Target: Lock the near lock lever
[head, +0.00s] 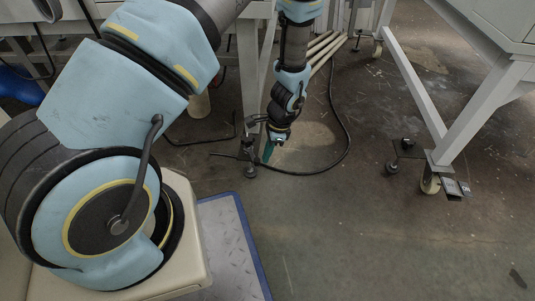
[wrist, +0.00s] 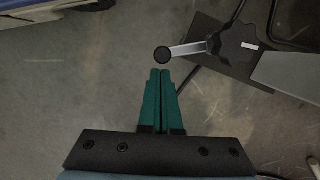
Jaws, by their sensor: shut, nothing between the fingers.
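The lock lever is a short metal arm (wrist: 187,49) with a round black knob (wrist: 162,54) at its left end, in the wrist view. It runs right to a pivot on a dark plate (wrist: 235,62). My gripper (wrist: 160,70) has green fingers pressed together and empty. Their tips lie just below the knob in the wrist view; I cannot tell whether they touch it. In the head view my gripper (head: 267,154) points down near the floor, beside a dark foot (head: 249,158) at a table leg. The lever is too small to make out there.
In the head view, a black cable (head: 347,140) curves over the floor right of my gripper. A white-framed table with a caster (head: 430,184) stands at the right. A blue-edged metal plate (head: 228,238) lies at the bottom. The floor at lower right is open.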

